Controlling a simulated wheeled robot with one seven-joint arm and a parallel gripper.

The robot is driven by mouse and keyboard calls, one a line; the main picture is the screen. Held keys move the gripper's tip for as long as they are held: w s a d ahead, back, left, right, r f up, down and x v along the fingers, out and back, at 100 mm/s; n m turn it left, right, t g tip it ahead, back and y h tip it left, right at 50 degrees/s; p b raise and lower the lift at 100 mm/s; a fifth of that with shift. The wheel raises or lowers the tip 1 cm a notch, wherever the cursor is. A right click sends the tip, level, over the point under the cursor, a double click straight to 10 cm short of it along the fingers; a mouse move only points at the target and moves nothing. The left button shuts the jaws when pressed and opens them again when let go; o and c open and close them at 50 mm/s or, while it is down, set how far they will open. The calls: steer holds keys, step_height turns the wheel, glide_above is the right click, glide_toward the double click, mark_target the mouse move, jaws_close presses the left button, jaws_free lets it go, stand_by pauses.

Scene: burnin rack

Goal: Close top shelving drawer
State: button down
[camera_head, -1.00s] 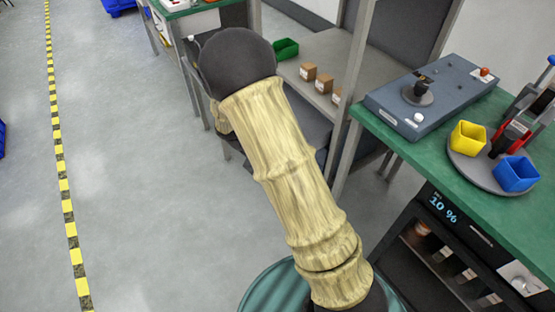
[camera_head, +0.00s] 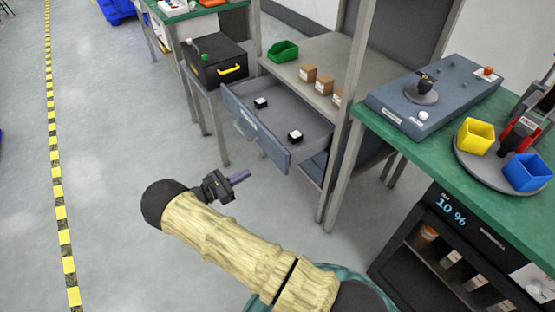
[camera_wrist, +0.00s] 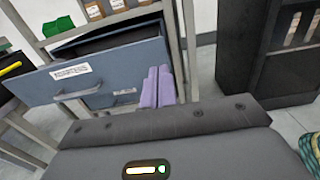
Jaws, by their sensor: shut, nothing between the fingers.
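The top shelving drawer (camera_head: 268,138) is blue-grey and pulled out of the shelving unit. Two small black-and-white items (camera_head: 294,137) lie inside it. In the wrist view its front panel (camera_wrist: 105,68) shows a white label and a bar handle (camera_wrist: 78,92). My gripper (camera_head: 243,175) is in front of the drawer, a little below and left of its right front corner, apart from it in the head view. Its purple fingers (camera_wrist: 158,86) are shut with nothing between them. In the wrist view they overlap the right end of the drawer front.
A lower drawer (camera_head: 316,165) sits under the open one. The shelf above holds a green bin (camera_head: 283,52) and small cardboard boxes (camera_head: 308,72). A shelf post (camera_head: 340,165) stands right of the drawer. A green bench (camera_head: 450,165) is at right. The floor at left is clear.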

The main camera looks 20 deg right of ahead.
mark_target(285, 155)
steer(key=p+x, duration=0.1)
steer(key=x, duration=1.2)
steer(key=shift+w+d, duration=0.1)
steer(key=shift+d, duration=0.35)
steer(key=shift+w+d, duration=0.1)
